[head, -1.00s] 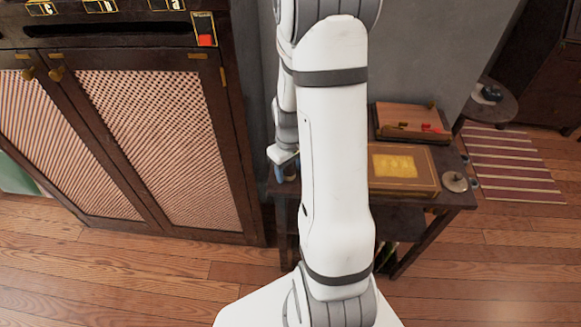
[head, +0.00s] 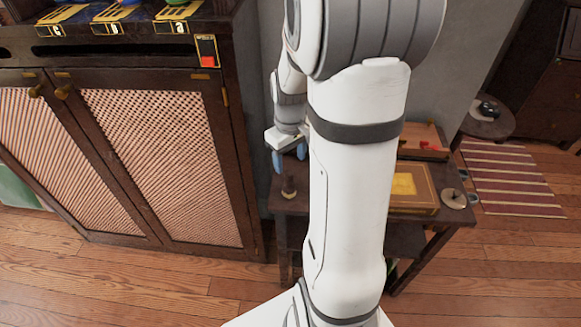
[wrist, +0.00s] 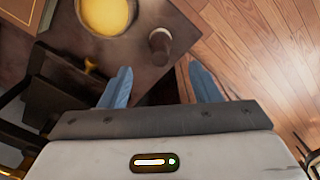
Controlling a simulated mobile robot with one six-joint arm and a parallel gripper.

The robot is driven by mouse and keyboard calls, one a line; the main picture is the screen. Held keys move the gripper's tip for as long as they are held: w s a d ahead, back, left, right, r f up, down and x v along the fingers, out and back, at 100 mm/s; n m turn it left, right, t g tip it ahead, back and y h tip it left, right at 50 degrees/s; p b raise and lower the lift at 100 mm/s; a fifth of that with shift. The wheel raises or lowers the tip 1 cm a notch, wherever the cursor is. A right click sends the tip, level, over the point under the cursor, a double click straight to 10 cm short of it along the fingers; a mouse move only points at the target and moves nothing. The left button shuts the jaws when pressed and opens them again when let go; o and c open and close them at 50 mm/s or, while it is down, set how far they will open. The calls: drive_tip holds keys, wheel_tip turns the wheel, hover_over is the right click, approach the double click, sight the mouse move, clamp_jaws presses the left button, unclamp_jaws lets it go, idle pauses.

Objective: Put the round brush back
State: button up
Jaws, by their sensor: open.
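A small brown upright piece with a narrow top (head: 289,188), likely the round brush, stands at the left end of the dark side table (head: 455,217). In the wrist view a short dark brown cylinder (wrist: 160,44) with a paler top stands near the table's edge, probably the same piece. My gripper (head: 289,157) is above it in the head view, apart from it. Its blue fingers (wrist: 157,88) are spread with nothing between them. The piece's bristles cannot be made out.
The side table also holds a yellow-panelled board (head: 410,190), a wooden tray with red bits (head: 428,143) and a round pale lid (head: 453,198). A round yellow dish (wrist: 104,14) shows in the wrist view. A dark cabinet (head: 243,170) stands left of the table.

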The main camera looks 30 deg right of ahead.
drive_tip(key=shift+a+r, duration=0.1)
drive_tip(key=shift+r, duration=0.3)
drive_tip(key=s+a+r+m+t, duration=0.2)
drive_tip(key=s+a+r, duration=0.7)
drive_tip(key=s+a, duration=0.3)
drive_tip(key=shift+r, duration=0.4)
drive_tip(key=shift+r, duration=0.1)
wheel_tip(320, 180, up, 2)
drive_tip(key=shift+t+p, duration=0.3)
drive_tip(key=shift+p, duration=0.7)
drive_tip(key=shift+c, duration=0.4)
